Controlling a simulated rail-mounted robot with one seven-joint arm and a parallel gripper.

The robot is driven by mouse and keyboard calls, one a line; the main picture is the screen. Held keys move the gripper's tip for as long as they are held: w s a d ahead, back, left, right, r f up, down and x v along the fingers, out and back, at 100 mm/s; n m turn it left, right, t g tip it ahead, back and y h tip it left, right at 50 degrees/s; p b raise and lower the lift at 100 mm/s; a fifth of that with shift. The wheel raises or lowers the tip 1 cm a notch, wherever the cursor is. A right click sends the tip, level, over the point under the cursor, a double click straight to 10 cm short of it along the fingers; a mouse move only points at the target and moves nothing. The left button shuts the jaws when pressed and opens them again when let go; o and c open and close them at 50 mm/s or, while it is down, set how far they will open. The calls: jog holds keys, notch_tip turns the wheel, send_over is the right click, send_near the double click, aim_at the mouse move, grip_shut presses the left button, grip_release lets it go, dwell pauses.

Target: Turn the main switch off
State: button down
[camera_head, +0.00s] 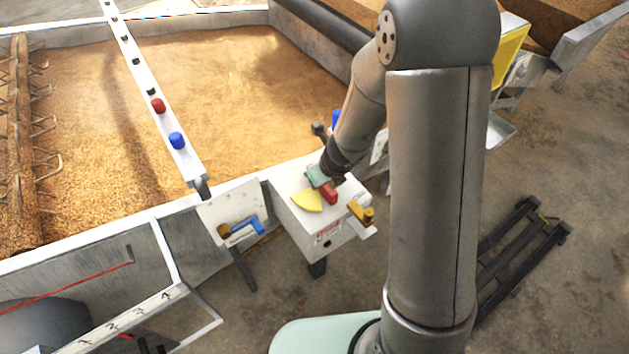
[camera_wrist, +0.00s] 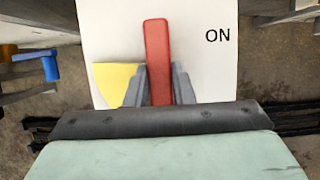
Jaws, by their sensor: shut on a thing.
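The main switch is a red lever (camera_head: 330,193) on top of a white box (camera_head: 300,215). A yellow piece (camera_head: 307,201) lies on the box beside the lever. In the wrist view the red lever (camera_wrist: 157,60) stands between the two grey fingers of my gripper (camera_wrist: 159,84), which is shut on it. The word ON is printed on the white face to the right of the lever. The yellow piece (camera_wrist: 113,82) shows left of the fingers. In the head view my gripper (camera_head: 326,182) is over the box top, and its fingertips are hard to make out.
A large bed of grain (camera_head: 210,90) lies behind the box. A rail (camera_head: 140,75) with a red and a blue knob crosses it. A panel with a blue handle (camera_head: 248,229) stands left of the box, and a brass-coloured fitting (camera_head: 362,212) sits at its right.

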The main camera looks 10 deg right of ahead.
dwell(0.4)
jog(key=c, duration=1.2)
grip_release()
jog(key=shift+c, duration=0.2)
jog(key=shift+r, duration=0.1)
jog(key=p+v, duration=1.1)
jog(key=v, duration=0.6)
jog(key=shift+s+p, duration=0.2)
jog(key=shift+p, duration=0.1)
jog(key=shift+d, duration=0.1)
